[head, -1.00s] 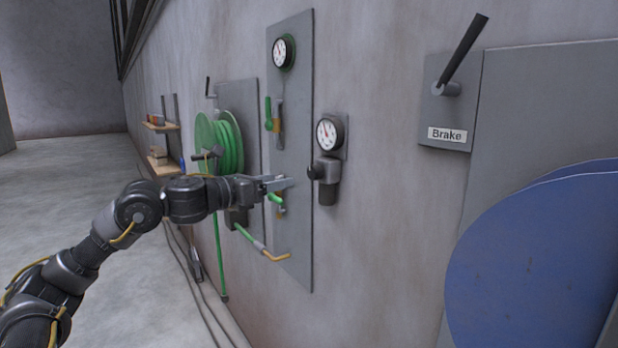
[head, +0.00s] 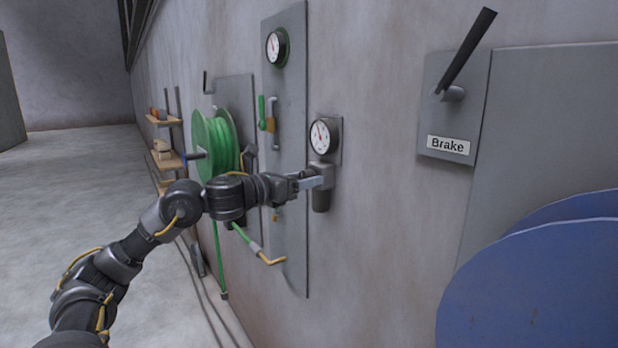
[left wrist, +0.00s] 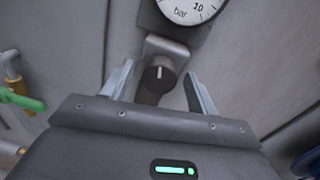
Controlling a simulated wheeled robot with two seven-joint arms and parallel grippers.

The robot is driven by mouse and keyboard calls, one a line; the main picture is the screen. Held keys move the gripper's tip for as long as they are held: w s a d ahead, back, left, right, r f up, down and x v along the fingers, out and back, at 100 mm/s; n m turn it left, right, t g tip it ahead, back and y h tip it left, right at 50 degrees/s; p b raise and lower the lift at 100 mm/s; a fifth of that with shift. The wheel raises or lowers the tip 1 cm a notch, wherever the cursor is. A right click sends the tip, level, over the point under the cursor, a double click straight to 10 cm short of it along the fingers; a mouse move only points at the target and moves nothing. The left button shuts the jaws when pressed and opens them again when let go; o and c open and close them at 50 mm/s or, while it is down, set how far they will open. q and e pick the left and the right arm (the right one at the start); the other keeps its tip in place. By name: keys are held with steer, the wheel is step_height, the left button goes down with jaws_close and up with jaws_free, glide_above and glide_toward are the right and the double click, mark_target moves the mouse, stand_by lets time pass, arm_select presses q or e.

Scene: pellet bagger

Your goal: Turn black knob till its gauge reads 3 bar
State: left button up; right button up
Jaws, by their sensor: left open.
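The black knob (left wrist: 159,75) shows in the left wrist view on the front of a grey regulator, with a pale mark on its face. My left gripper (left wrist: 160,88) is open, with one finger on each side of the knob and gaps between. In the head view my left gripper (head: 318,180) is at the regulator body (head: 322,198) and hides the knob. The white gauge (head: 320,138) sits just above the regulator; its needle points to the upper left, its numbers too small to read. In the left wrist view the gauge (left wrist: 190,8) is cut off. My right gripper is not in view.
Left of the regulator is a tall grey panel (head: 290,100) with a second gauge (head: 276,47) and a green-handled valve (head: 262,112). A green hose reel (head: 213,145) hangs further left. A Brake lever (head: 466,52) and a large blue disc (head: 540,285) are on the right.

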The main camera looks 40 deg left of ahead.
arm_select(q)
steer(key=shift+s, duration=0.2)
steer(key=shift+a, duration=0.1)
steer(key=shift+c, duration=1)
steer(key=c, duration=0.8)
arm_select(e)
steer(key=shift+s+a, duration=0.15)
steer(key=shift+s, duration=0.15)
arm_select(q)
steer(key=shift+n, duration=0.4)
steer(key=shift+r+n+p, duration=0.15)
steer(key=shift+n+p, duration=0.25)
steer(key=shift+n, duration=2)
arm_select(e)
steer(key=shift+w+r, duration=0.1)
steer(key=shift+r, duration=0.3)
